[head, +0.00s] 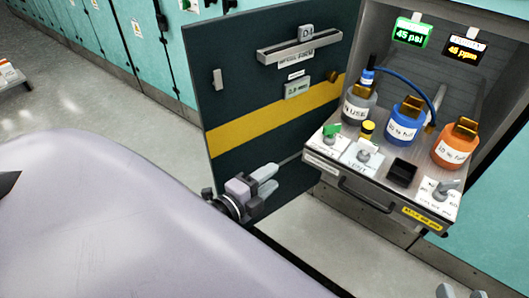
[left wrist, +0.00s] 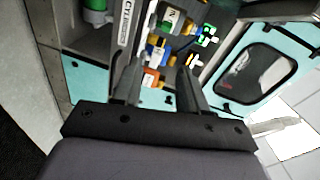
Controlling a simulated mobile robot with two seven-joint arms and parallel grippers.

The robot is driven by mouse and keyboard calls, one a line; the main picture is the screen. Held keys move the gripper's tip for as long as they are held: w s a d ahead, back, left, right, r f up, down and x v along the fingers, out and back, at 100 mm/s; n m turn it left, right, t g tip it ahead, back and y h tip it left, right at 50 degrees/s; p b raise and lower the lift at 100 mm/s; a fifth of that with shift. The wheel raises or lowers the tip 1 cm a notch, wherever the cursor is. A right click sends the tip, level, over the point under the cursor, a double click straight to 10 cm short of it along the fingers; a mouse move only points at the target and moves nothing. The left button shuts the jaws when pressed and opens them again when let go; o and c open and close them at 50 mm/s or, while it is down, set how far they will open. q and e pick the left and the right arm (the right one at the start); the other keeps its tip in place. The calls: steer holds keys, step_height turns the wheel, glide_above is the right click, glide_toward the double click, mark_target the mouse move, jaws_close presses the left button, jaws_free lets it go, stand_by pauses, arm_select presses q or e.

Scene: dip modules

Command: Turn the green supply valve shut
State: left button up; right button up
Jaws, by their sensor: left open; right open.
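The green supply valve (head: 331,130) is a small green handle on a white plate, at the left front of the pulled-out drawer (head: 342,176). Its handle stands up from the plate. My left gripper (head: 265,180) is open and empty, left of the drawer and in front of the dark door. It is apart from the valve. In the left wrist view my left gripper's two fingers (left wrist: 160,85) are spread with nothing between them. I cannot tell the valve for certain among the small coloured parts there. My right gripper (head: 461,292) shows only its fingertips at the bottom right edge, open and empty.
The open dark door (head: 240,100) with a yellow stripe stands left of the drawer. The drawer holds a grey bottle (head: 357,108), a blue bottle (head: 403,124), an orange bottle (head: 455,150) and grey knobs. A green display (head: 410,34) reads 45 psi. Floor below is clear.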

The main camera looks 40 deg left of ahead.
arm_select(q)
steer(key=shift+s+d+f+n+g+y+p, duration=0.1)
steer(key=shift+s+d+f+n+g+p, duration=0.2)
steer(key=shift+n, duration=0.6)
steer(key=shift+s+d+f+n+g+y+p, duration=0.15)
steer(key=shift+s+n+g+p, duration=0.25)
steer(key=shift+n, duration=0.5)
steer(key=shift+s+d+f+n+g+y+p, duration=0.1)
steer(key=shift+s+d+f+n+g+p, duration=0.15)
steer(key=shift+s+n+p, duration=0.45)
steer(key=shift+w, duration=0.2)
